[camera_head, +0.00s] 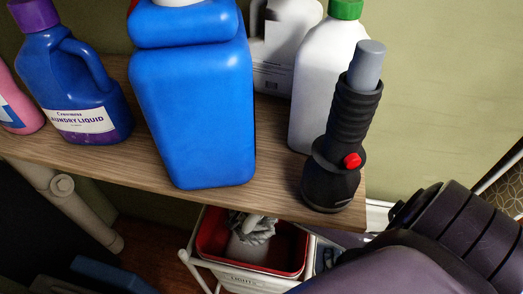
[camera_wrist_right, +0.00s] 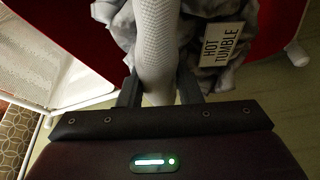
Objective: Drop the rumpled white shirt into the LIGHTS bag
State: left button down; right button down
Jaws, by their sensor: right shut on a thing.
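The LIGHTS bag (camera_head: 214,236) is a red-lined bag with a white front under the shelf, in the lower middle of the head view. Rumpled pale cloth (camera_head: 256,230) shows inside its opening. In the right wrist view my right gripper (camera_wrist_right: 159,92) is shut on the white shirt (camera_wrist_right: 155,40), a textured white fold between the fingers. Greyish rumpled cloth with a "HOT TUMBLE" tag (camera_wrist_right: 222,44) lies beside it; I cannot tell if it is the same piece. Red lining (camera_wrist_right: 273,25) shows around the cloth. My left gripper is not in view.
A wooden shelf (camera_head: 270,205) overhangs the bag. On it stand a large blue jug (camera_head: 195,100), a laundry liquid bottle (camera_head: 75,85), white bottles (camera_head: 320,75) and a black flashlight (camera_head: 340,140) near the right edge. A white mesh panel (camera_wrist_right: 40,60) is at left in the wrist view.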

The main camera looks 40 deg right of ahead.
jog(key=shift+a, duration=0.1)
jog(key=c, duration=1.4)
grip_release()
jog(key=o, duration=0.5)
jog(key=shift+c, duration=0.2)
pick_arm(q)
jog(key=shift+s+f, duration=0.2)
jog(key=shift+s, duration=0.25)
pick_arm(e)
jog(key=shift+a+r, duration=0.1)
jog(key=b+v, duration=0.1)
jog(key=v, duration=0.6)
jog(key=shift+s+r+b, duration=0.15)
jog(key=shift+r+b, duration=0.05)
jog(key=shift+b, duration=0.1)
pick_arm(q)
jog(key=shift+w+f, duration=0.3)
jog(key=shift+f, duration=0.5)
